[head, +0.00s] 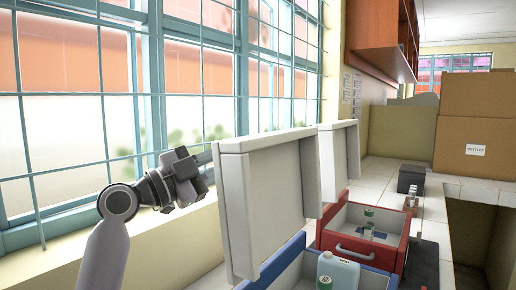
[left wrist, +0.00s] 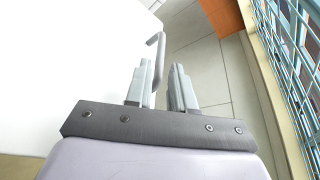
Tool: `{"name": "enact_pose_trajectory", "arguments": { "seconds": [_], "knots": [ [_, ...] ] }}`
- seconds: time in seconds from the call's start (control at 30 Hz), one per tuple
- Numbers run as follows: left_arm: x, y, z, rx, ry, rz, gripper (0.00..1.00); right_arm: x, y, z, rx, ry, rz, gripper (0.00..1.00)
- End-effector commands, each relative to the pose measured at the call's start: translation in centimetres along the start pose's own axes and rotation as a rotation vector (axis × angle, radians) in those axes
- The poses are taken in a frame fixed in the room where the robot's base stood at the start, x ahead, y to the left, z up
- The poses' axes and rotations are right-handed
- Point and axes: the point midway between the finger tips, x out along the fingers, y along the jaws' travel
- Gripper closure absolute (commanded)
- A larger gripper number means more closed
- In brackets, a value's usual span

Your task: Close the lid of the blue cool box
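The blue cool box (head: 275,268) is at the bottom of the head view, partly cut off by the frame. Its pale lid (head: 268,205) stands raised, nearly upright. My left gripper (head: 188,170) is to the left of the lid, near its upper left edge, with a small gap between them in the picture. My right gripper is not in view.
A white jug (head: 338,270) stands in the blue box. Behind it is a red box (head: 358,247) with vials inside and its own lid (head: 340,160) raised. A barred window (head: 80,110) runs along the left. Cardboard boxes (head: 475,150) stand at the back right.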

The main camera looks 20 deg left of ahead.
Motion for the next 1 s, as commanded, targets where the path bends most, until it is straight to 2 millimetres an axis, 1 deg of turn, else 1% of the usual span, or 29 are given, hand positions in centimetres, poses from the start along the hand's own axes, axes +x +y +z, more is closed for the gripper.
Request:
{"name": "enact_pose_trajectory", "arguments": {
  "seconds": [0.13,0.33,0.5,0.63,0.9,0.97,1.0],
  "knots": [
    [1.6,-0.2,-0.2,-0.004,0.003,-0.001,0.77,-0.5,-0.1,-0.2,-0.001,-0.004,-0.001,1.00],
    [4.7,-0.2,-0.3,-0.005,0.003,0.000,0.77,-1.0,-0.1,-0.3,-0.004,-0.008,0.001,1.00],
    [6.3,-0.1,-0.1,-0.002,0.001,-0.001,0.77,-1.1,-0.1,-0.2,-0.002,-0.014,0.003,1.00],
    [6.9,-0.1,-0.1,-0.001,0.000,-0.001,0.77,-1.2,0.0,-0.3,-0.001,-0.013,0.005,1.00],
    [7.0,0.0,0.0,0.000,0.000,-0.001,0.77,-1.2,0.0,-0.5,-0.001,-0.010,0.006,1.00],
    [7.0,0.0,0.0,0.000,0.000,-0.001,0.96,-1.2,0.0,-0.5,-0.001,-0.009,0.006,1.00],
    [7.0,0.0,0.0,0.000,0.000,-0.001,1.00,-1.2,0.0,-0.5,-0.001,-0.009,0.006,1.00]
  ]
}}
